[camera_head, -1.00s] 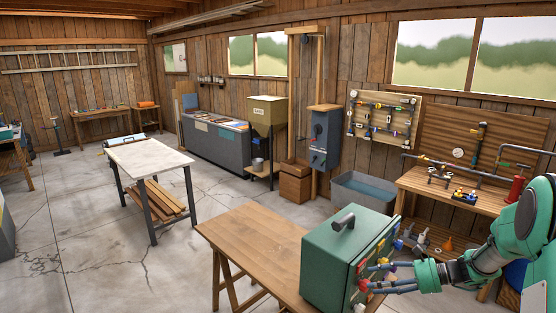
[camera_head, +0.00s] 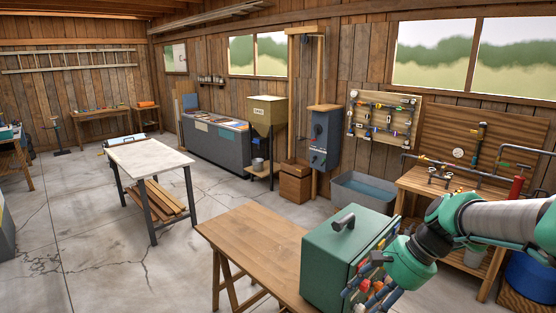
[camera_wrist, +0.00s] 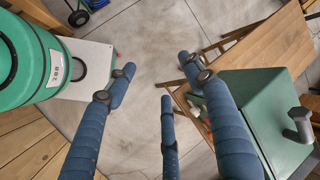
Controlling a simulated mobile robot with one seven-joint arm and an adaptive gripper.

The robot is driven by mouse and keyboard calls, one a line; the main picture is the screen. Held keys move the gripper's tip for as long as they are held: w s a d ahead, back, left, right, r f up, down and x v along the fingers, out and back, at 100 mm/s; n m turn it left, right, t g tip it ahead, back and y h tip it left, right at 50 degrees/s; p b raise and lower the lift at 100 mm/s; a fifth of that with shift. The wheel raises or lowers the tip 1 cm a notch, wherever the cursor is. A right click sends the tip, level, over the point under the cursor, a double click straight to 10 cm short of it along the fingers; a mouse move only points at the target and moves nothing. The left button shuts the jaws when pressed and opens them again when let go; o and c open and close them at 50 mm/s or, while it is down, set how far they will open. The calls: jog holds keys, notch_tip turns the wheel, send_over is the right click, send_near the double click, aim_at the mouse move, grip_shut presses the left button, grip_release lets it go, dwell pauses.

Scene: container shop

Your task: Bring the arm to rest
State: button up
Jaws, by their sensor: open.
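My arm (camera_head: 490,222) reaches in from the right in the head view. My gripper (camera_wrist: 155,85) is open and empty in the wrist view, its blue-grey fingers spread apart above the concrete floor. In the head view the gripper is beside the right face of the green metal box (camera_head: 335,262), and the fingers partly cover that face. I cannot tell from the head view whether they touch it. In the wrist view the green box (camera_wrist: 260,115) lies to the right, close to a right-hand finger.
The box stands on a wooden trestle table (camera_head: 245,240), whose left part is bare. A workbench (camera_head: 425,183) with pipes and valves stands behind my arm. A blue barrel (camera_head: 530,275) is at the lower right. A grey water tub (camera_head: 362,190) stands behind the box. Open floor lies left.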

jog(key=s+r+n+t+h, duration=0.2)
jog(key=s+r+n, duration=0.1)
jog(key=s, duration=0.5)
jog(key=s+d+r+n+t+h, duration=0.1)
jog(key=s+r+n+t+h, duration=0.1)
jog(key=s, duration=0.7)
jog(key=shift+r+n+h, duration=0.4)
jog(key=shift+n+h, duration=0.4)
jog(key=shift+n, duration=0.2)
dwell(1.0)
